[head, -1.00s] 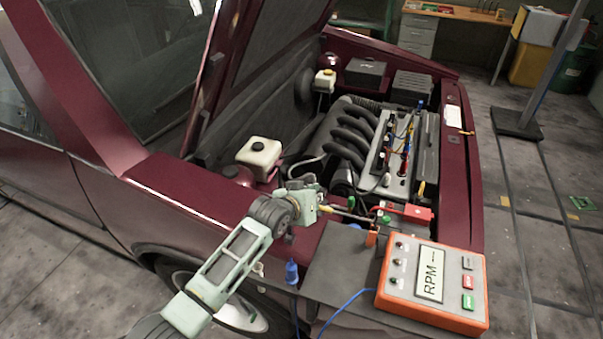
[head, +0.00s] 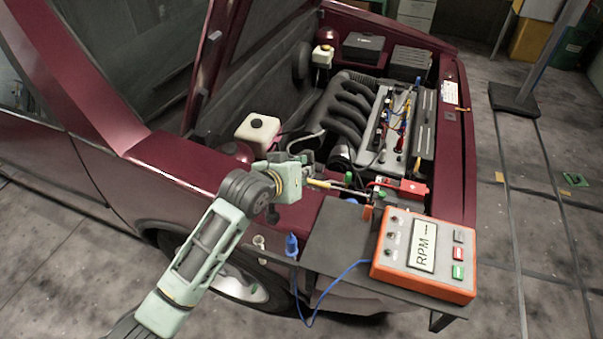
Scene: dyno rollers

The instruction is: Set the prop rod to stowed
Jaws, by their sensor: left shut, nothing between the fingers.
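The maroon hood (head: 205,85) of the car stands raised at the upper left. A thin rod with a yellow sleeve (head: 319,184) lies low along the near side of the engine bay and runs toward a red box. It may be the prop rod, but I cannot be sure. My left gripper (head: 304,171) is shut and empty at the near fender's edge, by the yellow end of this rod. I cannot tell whether it touches the rod. My right gripper is not in view.
An orange RPM meter (head: 424,258) sits on a dark tray (head: 335,243) at the near front corner, with a blue cable (head: 333,281).

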